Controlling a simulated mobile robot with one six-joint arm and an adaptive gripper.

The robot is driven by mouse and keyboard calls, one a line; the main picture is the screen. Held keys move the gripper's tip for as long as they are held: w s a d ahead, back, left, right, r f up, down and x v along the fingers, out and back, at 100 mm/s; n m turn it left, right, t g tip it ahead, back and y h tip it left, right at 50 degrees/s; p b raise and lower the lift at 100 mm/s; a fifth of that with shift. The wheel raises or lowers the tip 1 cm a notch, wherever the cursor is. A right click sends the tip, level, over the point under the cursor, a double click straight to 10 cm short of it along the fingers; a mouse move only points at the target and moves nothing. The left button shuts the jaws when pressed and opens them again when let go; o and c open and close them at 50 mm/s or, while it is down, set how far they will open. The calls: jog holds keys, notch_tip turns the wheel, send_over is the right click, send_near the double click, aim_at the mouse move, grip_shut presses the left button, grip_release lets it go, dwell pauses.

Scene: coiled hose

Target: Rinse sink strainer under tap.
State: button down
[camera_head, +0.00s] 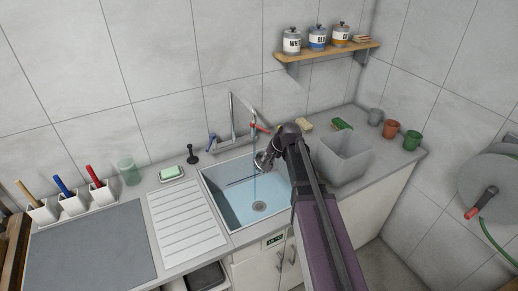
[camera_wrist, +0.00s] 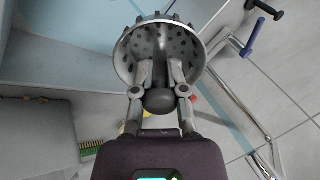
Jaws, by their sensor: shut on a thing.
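The sink strainer (camera_wrist: 190,48) is a metal bowl with dark holes and a dark round knob; it fills the upper middle of the wrist view. My gripper (camera_wrist: 160,85) is shut on it by the knob end, one finger on each side. In the head view the strainer (camera_head: 261,161) is partly hidden by my gripper (camera_head: 270,153) above the right part of the sink (camera_head: 225,200). The tap (camera_head: 232,110) is running. Its thin blue water stream (camera_head: 254,182) falls into the basin beside the strainer; I cannot tell whether it touches the strainer.
A grey bin (camera_head: 345,158) stands right of my arm. A black plunger-like thing (camera_head: 192,156) and green soap in a dish (camera_head: 171,172) are left of the tap. A ribbed drainboard (camera_head: 187,222) lies left of the sink. A shelf (camera_head: 325,52) with jars hangs above.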

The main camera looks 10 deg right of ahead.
aim_at(266, 171)
jog(key=shift+s+r+p, duration=0.55)
jog(key=shift+s+r, duration=0.1)
jog(key=shift+s, duration=0.15)
jog(key=shift+s+r+p, duration=0.5)
jog(key=shift+s+r, duration=0.1)
jog(key=shift+s, duration=0.2)
jog(key=shift+f, duration=0.1)
notch_tip(266, 171, down, 4)
jog(key=b, duration=0.4)
